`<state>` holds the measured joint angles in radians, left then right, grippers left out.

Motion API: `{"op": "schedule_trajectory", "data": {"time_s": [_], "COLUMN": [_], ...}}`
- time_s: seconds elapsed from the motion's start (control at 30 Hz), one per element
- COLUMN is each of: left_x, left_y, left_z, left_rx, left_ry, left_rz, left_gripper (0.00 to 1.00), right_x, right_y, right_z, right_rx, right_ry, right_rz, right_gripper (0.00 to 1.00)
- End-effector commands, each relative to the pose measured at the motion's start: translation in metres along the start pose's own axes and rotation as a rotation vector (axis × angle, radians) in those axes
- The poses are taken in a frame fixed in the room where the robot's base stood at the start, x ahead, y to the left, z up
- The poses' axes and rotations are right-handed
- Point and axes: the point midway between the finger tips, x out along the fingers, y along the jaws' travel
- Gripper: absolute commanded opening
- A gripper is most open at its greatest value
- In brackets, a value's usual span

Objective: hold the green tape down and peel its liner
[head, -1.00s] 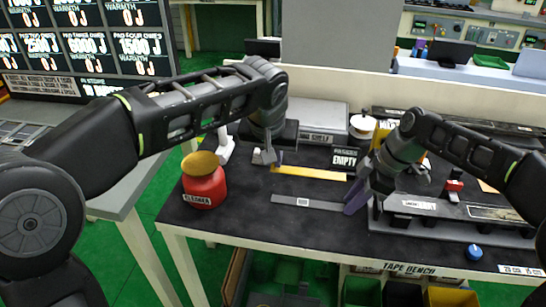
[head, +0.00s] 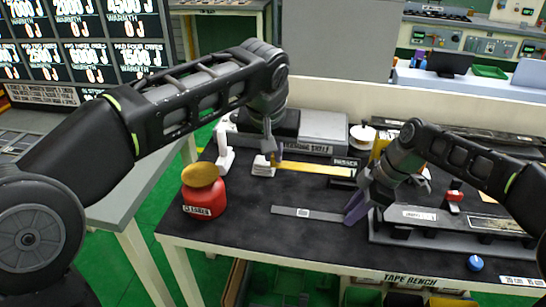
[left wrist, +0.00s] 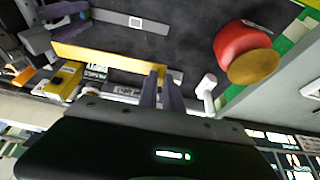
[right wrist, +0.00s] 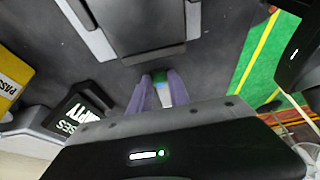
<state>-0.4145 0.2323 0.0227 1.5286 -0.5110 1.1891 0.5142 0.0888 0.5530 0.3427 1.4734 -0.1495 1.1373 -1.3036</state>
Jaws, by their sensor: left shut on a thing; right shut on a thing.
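My left gripper (head: 275,158) is shut on the left end of a flat yellow strip (head: 318,168), which runs right over the back of the bench. In the left wrist view the yellow strip (left wrist: 105,58) ends at the fingertips. My right gripper (head: 357,205) has purple fingers and points down near the right end of a grey strip (head: 290,211). In the right wrist view its fingers close on a small green piece (right wrist: 160,76) with a pale part beside it. This looks like the green tape; most of it is hidden. I cannot make out its liner.
A red jar (head: 205,197) with a yellow top stands at the bench's left. A grey fixture (head: 415,240) with a red knob (head: 453,195) lies right of my right gripper. A blue knob (head: 475,262) is at the front. The front middle of the black bench top is bare.

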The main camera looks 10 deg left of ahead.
Motion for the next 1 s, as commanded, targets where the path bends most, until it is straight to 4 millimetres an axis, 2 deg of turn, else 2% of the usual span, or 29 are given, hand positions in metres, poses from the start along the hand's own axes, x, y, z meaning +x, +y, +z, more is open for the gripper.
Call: {"op": "schedule_trajectory", "data": {"time_s": [0.23, 0.57, 0.6, 0.87, 1.0], "left_x": [-0.011, -0.013, -0.013, -0.013, -0.013], "left_y": [0.0, 0.0, 0.0, 0.0, 0.0], "left_z": [-0.005, -0.005, -0.005, -0.005, -0.005], "left_rx": [0.001, 0.001, 0.0, 0.0, 0.0], "left_ry": [0.001, 0.0, 0.0, 0.0, 0.0], "left_rz": [0.001, 0.0, 0.0, 0.0, 0.0], "left_gripper": [0.0, 0.0, 0.0, 0.0, 0.0], "right_x": [0.0, 0.0, 0.0, 0.0, 0.0], "right_y": [0.0, 0.0, 0.0, 0.0, 0.0], "right_z": [0.0, 0.0, 0.0, 0.0, 0.0], "right_rx": [0.0, 0.0, 0.0, 0.0, 0.0], "right_ry": [0.0, 0.0, 0.0, 0.0, 0.0], "right_rz": [0.0, 0.0, 0.0, 0.0, 0.0], "right_gripper": [0.0, 0.0, 0.26, 0.47, 0.48]}}
